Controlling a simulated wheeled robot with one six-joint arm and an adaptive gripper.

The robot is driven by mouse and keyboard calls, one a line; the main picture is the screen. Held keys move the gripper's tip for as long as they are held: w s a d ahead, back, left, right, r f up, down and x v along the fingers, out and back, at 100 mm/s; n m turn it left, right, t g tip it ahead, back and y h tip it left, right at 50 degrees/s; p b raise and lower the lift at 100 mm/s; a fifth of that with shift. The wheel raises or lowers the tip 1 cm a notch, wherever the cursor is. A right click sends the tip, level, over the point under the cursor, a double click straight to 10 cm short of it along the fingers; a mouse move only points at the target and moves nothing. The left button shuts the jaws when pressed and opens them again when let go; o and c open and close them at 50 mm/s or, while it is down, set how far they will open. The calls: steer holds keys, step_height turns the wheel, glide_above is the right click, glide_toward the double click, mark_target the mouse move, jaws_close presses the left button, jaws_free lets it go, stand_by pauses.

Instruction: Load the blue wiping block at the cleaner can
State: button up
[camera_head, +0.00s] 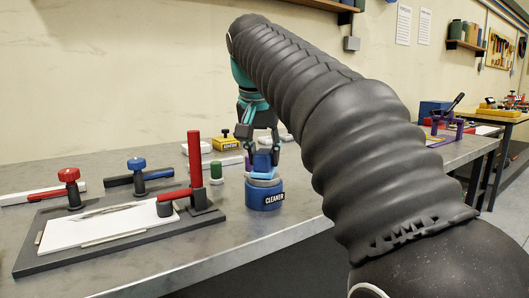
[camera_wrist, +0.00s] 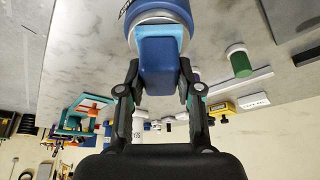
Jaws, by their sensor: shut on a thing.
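The cleaner can (camera_head: 264,196) is a short blue can with a "CLEANER" label and a grey top, standing on the grey bench. The blue wiping block (camera_head: 263,161) is upright on the can's top, its lighter blue lower part at the grey top. My gripper (camera_head: 263,146) points down above the can and is shut on the block. In the wrist view the block (camera_wrist: 159,62) sits between the fingertips of my gripper (camera_wrist: 159,80), and the can (camera_wrist: 157,8) shows at the top edge. Whether the block presses into the can top cannot be told.
A green cylinder (camera_head: 216,172) and a yellow box (camera_head: 225,143) stand behind. Bare bench lies in front of the can.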

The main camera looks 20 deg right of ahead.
step_height(320, 180, up, 2)
steer(key=shift+r+p, duration=0.15)
steer(key=shift+p, duration=0.6)
steer(key=shift+r, duration=2.25)
